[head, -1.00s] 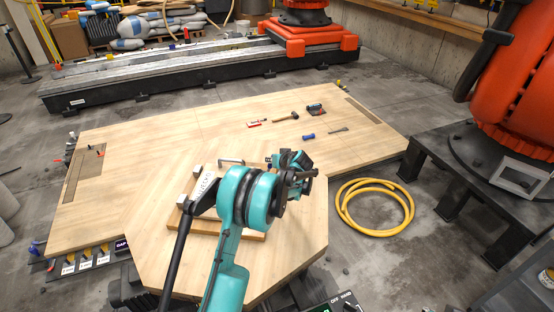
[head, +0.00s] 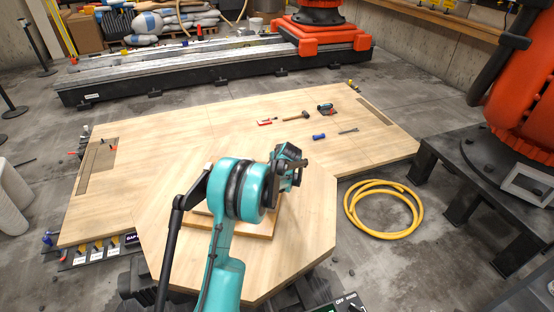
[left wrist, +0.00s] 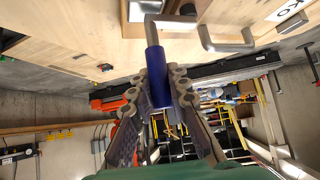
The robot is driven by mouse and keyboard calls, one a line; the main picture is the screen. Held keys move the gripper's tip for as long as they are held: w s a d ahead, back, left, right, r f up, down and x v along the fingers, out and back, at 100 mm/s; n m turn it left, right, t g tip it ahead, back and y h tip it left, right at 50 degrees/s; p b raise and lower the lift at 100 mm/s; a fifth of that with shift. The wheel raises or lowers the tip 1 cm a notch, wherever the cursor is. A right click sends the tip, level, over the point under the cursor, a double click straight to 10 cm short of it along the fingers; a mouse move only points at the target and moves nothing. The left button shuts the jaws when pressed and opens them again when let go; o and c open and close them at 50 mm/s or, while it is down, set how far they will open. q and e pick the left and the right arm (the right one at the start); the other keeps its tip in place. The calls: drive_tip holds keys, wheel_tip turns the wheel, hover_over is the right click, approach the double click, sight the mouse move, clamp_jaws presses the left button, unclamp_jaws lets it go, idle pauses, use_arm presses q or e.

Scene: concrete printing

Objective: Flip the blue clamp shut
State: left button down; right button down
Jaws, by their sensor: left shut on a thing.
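In the left wrist view, my left gripper (left wrist: 158,102) is shut on the blue grip (left wrist: 152,80) of the clamp, with a finger on each side. A bare metal rod (left wrist: 152,32) runs from the grip toward the top of the picture, to a metal part (left wrist: 146,10). A grey U-shaped metal handle (left wrist: 228,46) is beside it on the right. In the head view, my left arm covers the clamp and the fingertips; only part of the wooden board (head: 262,232) shows beneath it. Whether the clamp is latched cannot be told. My right gripper is in neither view.
The wooden table (head: 240,135) is mostly clear. A hammer (head: 297,116), a blue cylinder (head: 319,137) and other small tools lie toward its back right. A yellow hose (head: 384,208) lies coiled on the floor at right. An orange robot (head: 515,100) stands beyond.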

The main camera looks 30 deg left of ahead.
use_arm(q)
drive_tip(key=c, duration=1.4)
unclamp_jaws()
drive_tip(key=shift+f, duration=0.15)
drive_tip(key=shift+c, duration=0.2)
drive_tip(key=v, duration=1.2)
